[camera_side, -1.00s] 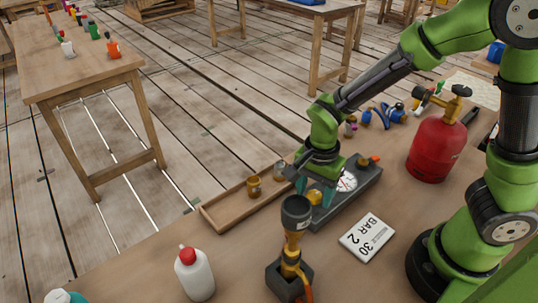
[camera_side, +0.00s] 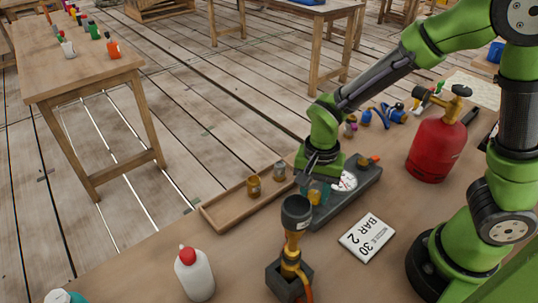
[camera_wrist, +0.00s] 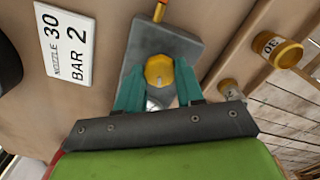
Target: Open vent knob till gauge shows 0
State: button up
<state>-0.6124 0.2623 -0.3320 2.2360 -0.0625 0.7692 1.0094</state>
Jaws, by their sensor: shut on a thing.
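The yellow vent knob (camera_wrist: 159,70) sits on a dark grey block (camera_wrist: 190,45). It also shows in the side view (camera_side: 315,197). My gripper (camera_wrist: 159,78) points down over the block, its teal fingers shut on the knob from both sides. The gauge (camera_side: 346,181) is a white round dial with a red mark on the same block, beside my gripper. Its reading is too small to tell. In the wrist view, the dial is mostly hidden behind my gripper.
A white card (camera_side: 367,237) reads "NOZZLE 30 BAR 2". A wooden tray (camera_side: 225,210) with brass nozzles lies left of the block. A torch in a stand (camera_side: 290,265) and a white bottle (camera_side: 194,273) stand in front. A red gas cylinder (camera_side: 436,148) stands at right.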

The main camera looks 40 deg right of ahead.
aim_at(315, 195)
jog(key=n, duration=0.4)
jog(key=shift+n, duration=0.3)
jog(key=n, duration=0.4)
jog(key=shift+n, duration=0.3)
jog(key=o, duration=1)
jog(key=shift+o, duration=0.2)
jog(key=shift+r, duration=0.1)
notch_tip(315, 195, up, 17)
